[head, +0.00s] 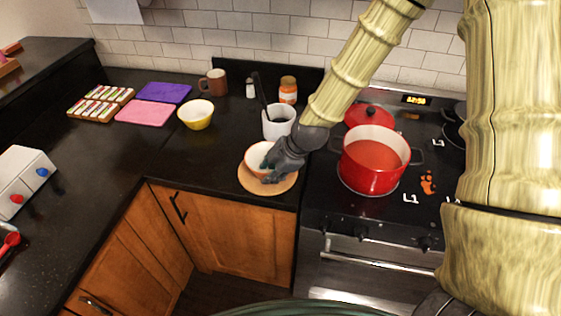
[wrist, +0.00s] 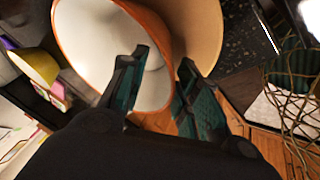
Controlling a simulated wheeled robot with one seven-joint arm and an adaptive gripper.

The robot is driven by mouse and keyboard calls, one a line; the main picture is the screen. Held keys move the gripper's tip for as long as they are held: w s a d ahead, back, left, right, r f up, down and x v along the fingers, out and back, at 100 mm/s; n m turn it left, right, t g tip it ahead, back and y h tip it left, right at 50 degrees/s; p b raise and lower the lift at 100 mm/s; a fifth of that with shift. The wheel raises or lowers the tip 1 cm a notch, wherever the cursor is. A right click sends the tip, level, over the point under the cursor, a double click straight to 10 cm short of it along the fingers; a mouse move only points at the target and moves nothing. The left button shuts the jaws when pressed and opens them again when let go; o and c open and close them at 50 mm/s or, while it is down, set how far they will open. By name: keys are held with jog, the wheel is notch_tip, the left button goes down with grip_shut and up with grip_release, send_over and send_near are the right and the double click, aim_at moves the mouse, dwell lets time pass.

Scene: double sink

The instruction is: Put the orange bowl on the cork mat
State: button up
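The orange bowl (head: 257,157), white inside, is at the back-left part of the round cork mat (head: 282,187) on the counter. It appears to rest on the mat, partly hidden by my gripper (head: 268,174). In the wrist view the bowl (wrist: 88,38) fills the upper left, with the tan mat (wrist: 203,30) behind it. My gripper's (wrist: 162,72) teal-padded fingers stand apart, one over the bowl's inside and one outside its rim. A gap shows between the fingertips and the bowl wall.
A white utensil pot (head: 278,124) stands just behind the mat. A red pot (head: 372,172) sits on the stove to the right. A yellow bowl (head: 196,115), a pink board (head: 143,112) and a brown mug (head: 214,82) are at the back left. The counter left of the mat is clear.

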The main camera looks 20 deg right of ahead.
jog(key=b+v, duration=0.2)
jog(key=v, duration=0.9)
jog(key=shift+r, duration=0.3)
jog(key=shift+s, duration=0.2)
